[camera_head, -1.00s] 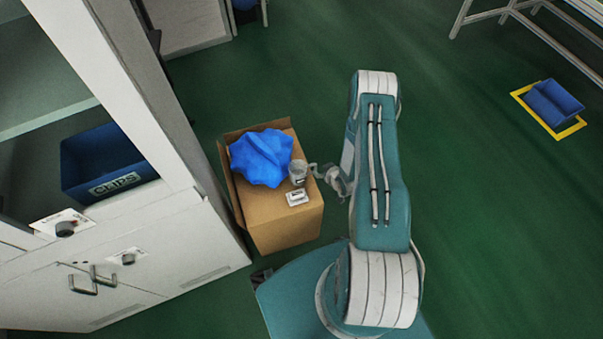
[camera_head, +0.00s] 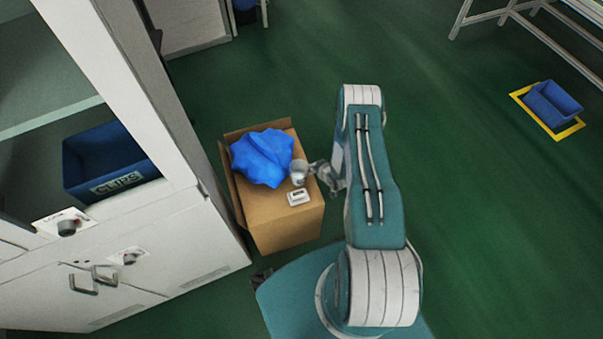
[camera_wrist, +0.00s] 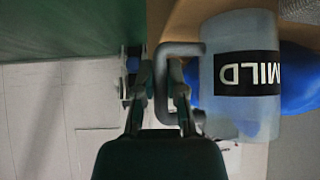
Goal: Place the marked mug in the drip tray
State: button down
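A translucent grey mug (camera_wrist: 240,75) with a black MILD label stands on a brown cardboard box; it also shows in the head view (camera_head: 299,170). In the wrist view its label appears upside down, and its handle reaches towards my gripper (camera_wrist: 162,90). My fingers are apart, one on either side of the handle's bar, with the right finger inside the loop. Firm contact is not visible. In the head view my gripper (camera_head: 318,170) is just right of the mug. A blue open tray (camera_head: 552,104) lies on a yellow-edged floor patch at the right; no label confirms it as the drip tray.
The cardboard box (camera_head: 285,225) also bears a crumpled blue cloth or bag (camera_head: 262,157) and a small white labelled item (camera_head: 298,198). A white cabinet (camera_head: 150,245) with a blue CLIPS bin (camera_head: 105,165) stands left. Green floor (camera_head: 450,200) is clear towards the tray.

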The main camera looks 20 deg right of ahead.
dwell(0.4)
jog(key=shift+r, duration=0.65)
jog(key=s+d+f+v, duration=0.1)
jog(key=v, duration=1.7)
jog(key=shift+d, duration=0.3)
